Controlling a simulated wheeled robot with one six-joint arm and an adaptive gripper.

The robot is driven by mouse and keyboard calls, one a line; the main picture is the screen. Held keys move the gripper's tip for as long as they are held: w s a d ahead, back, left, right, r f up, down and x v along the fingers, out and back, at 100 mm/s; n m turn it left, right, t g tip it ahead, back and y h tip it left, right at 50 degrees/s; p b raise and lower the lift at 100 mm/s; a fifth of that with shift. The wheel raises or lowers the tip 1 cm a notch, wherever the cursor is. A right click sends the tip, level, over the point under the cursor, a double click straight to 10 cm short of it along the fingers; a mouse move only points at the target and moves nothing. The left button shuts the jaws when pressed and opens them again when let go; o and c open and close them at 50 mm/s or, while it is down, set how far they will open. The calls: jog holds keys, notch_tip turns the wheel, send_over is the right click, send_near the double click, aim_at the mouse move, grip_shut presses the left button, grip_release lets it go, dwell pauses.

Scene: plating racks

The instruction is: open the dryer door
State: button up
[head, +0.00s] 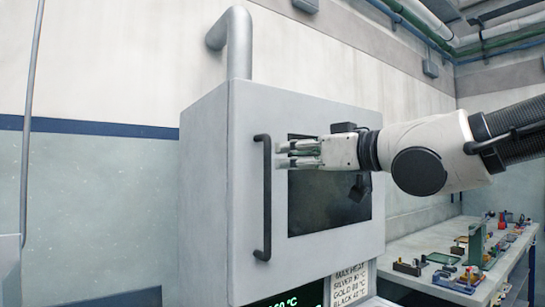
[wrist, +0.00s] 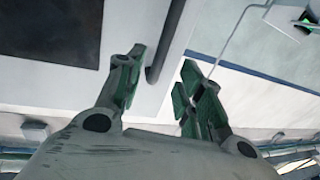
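The dryer (head: 205,170) is a pale grey box with a dark window (head: 330,200) in its front door (head: 310,255). The door looks closed. A black vertical bar handle (head: 267,215) runs along the door's left side. My gripper (head: 281,154) points left in front of the door, its fingertips just right of the handle's upper half. In the wrist view my gripper (wrist: 163,68) is open, with green pads on the fingers. The handle (wrist: 168,40) shows in the gap between the fingers, nearer the left one. I cannot tell whether anything touches.
A thick grey pipe (head: 239,40) rises from the dryer's top. A sign (head: 350,286) with heat limits and a green display (head: 285,298) sit below the door. A bench (head: 430,280) with several small parts stands at the right. The wall side left of the dryer looks clear.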

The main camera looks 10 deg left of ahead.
jog(key=x, duration=0.7)
jog(key=shift+w+a+r, duration=0.15)
jog(key=shift+w+a, duration=0.05)
jog(key=shift+a, duration=0.1)
grip_shut()
